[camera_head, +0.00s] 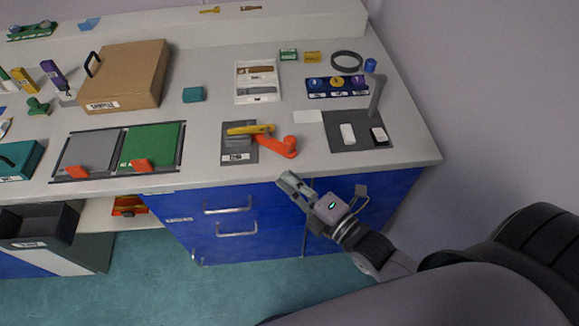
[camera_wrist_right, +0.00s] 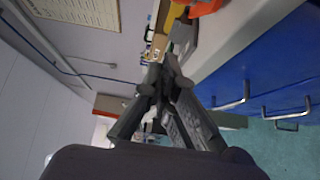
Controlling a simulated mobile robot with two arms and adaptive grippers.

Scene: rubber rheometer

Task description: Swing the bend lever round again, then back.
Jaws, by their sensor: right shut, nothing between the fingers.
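The orange bend lever (camera_head: 275,146) belongs to a small bending fixture on a dark grey base plate (camera_head: 238,156) near the counter's front edge. Its rounded orange knob end points right, towards the edge. A yellow bar (camera_head: 250,129) lies across the fixture behind the lever. My right gripper (camera_head: 284,177) is shut and empty, just in front of the counter edge and apart from the lever. In the right wrist view its fingers (camera_wrist_right: 166,75) are together, and an orange part (camera_wrist_right: 204,8) shows at the top edge. My left gripper is not in view.
A dark mat (camera_head: 350,142) with white blocks and a grey post (camera_head: 376,97) stands right of the fixture. A green-and-grey panel (camera_head: 153,147) lies left of it. Blue drawers with handles (camera_head: 236,229) are below the counter.

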